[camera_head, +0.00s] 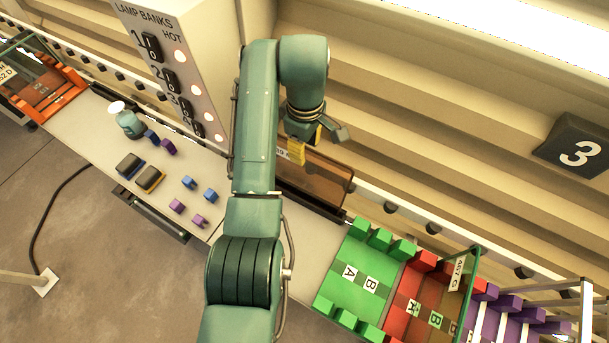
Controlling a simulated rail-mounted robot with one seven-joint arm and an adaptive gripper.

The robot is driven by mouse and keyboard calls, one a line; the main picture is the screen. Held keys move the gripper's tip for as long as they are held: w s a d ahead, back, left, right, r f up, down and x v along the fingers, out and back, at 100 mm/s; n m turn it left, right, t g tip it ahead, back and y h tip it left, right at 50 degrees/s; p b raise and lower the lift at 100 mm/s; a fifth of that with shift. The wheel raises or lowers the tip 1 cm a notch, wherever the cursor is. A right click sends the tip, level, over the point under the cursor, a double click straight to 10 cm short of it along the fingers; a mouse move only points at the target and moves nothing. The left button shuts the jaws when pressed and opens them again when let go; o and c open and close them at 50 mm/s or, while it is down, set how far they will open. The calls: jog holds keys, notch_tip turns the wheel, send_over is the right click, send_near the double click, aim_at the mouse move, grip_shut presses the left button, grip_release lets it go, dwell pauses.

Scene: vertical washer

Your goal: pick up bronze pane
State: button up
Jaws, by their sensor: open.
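The bronze pane (322,181) is a brown, see-through sheet standing tilted at the back of the bench, right of my arm. A pale label with partly hidden writing sits near its upper left corner. My arm covers the pane's left end. My gripper (318,146), with yellow finger parts, is open and empty near the pane's upper edge. I cannot tell whether it touches the pane.
A green rack (345,285) and a red rack (408,305) stand at right. A green-edged glass pane (465,290) stands by the red rack. Small blue and purple blocks, dark pads and a bottle (129,123) lie left. A lamp switch panel (178,75) rises behind.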

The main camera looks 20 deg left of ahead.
aim_at(306, 166)
notch_tip(306, 166, down, 7)
jog(key=shift+w+d+r+p, duration=0.1)
jog(key=shift+p, duration=0.6)
grip_shut()
